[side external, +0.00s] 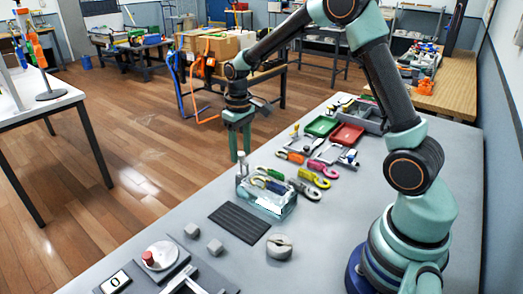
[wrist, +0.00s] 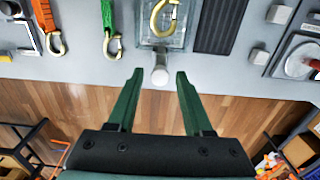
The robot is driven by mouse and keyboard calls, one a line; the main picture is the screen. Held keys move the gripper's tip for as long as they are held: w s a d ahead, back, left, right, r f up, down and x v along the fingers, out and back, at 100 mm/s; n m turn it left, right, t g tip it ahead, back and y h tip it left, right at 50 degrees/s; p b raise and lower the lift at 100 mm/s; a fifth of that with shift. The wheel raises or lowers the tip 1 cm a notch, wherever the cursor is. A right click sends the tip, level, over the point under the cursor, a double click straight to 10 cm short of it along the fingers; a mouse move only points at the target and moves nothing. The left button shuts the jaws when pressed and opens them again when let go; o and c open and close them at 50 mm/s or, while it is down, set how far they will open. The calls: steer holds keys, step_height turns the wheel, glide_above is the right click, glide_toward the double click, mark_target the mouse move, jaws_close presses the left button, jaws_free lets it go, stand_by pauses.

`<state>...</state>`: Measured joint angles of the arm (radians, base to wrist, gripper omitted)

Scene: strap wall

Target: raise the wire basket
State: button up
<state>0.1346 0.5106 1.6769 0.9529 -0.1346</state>
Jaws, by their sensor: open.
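No wire mesh basket can be clearly made out. A clear, box-like container (side external: 268,203) stands near the table's left edge in the side view, with a yellow hook and a dark blue strap in or over it. In the wrist view the container (wrist: 176,38) is at the top, with the yellow hook (wrist: 158,18) across it. A pale upright post with a round end (wrist: 160,76) stands at its near side. My gripper (side external: 240,157) points down above that side. In the wrist view its open fingers (wrist: 159,72) appear on either side of the post; contact cannot be told.
Coloured straps with hooks (side external: 314,177) lie beside the container. A black ribbed mat (side external: 239,223), grey blocks (side external: 214,247) and a round grey knob (side external: 279,246) are toward the front. Green (side external: 321,126) and red (side external: 346,135) trays stand behind. Open floor lies past the table edge.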

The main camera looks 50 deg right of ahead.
steer(key=shift+r, duration=2.35)
steer(key=shift+r, duration=0.2)
steer(key=c, duration=0.7)
steer(key=shift+o, duration=0.2)
steer(key=shift+r, duration=2.8)
